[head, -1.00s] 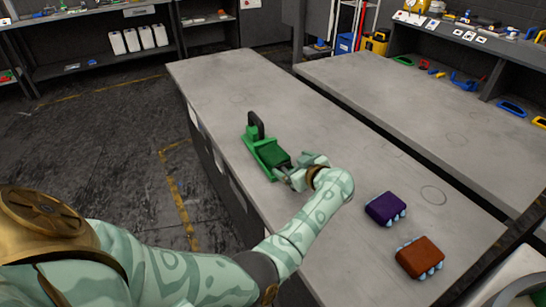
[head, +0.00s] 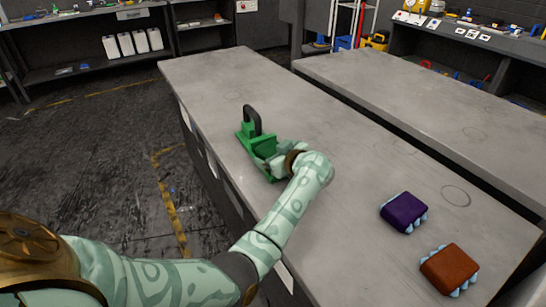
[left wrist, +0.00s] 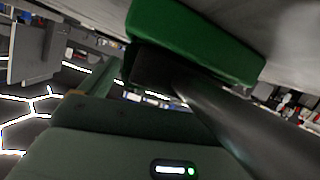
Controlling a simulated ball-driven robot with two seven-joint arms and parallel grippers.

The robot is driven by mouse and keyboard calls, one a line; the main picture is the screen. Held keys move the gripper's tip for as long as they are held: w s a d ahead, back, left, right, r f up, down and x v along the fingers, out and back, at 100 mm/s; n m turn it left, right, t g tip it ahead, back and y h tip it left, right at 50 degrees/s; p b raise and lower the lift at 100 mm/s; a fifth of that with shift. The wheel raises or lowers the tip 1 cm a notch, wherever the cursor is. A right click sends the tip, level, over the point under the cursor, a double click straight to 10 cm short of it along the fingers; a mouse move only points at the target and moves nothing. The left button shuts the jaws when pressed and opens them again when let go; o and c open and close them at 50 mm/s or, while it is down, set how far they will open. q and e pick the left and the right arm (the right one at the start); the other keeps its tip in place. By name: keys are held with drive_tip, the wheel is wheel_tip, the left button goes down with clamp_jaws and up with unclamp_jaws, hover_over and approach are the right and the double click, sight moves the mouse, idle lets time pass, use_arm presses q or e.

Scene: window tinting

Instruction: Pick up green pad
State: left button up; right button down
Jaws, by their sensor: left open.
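A green holder (head: 246,130) with a black upright handle (head: 252,118) stands on the near grey table. A darker green pad (head: 264,148) shows in it, partly covered by my left gripper. My left gripper (head: 279,161) is open at the near end of the holder, and its fingertips are largely hidden. In the left wrist view a green block (left wrist: 195,38) is close at the top, above dark parts. I cannot tell whether it is the pad or the holder, or whether the fingers touch it. My right gripper is not in view.
A purple block (head: 403,212) and an orange-brown block (head: 449,269), both with light blue knobs, lie at the table's right end. The grey table (head: 330,130) is clear around the holder. A second table (head: 430,100) stands behind a narrow gap.

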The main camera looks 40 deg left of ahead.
use_arm(q)
drive_tip(key=c, duration=1.1)
drive_tip(key=shift+c, duration=0.5)
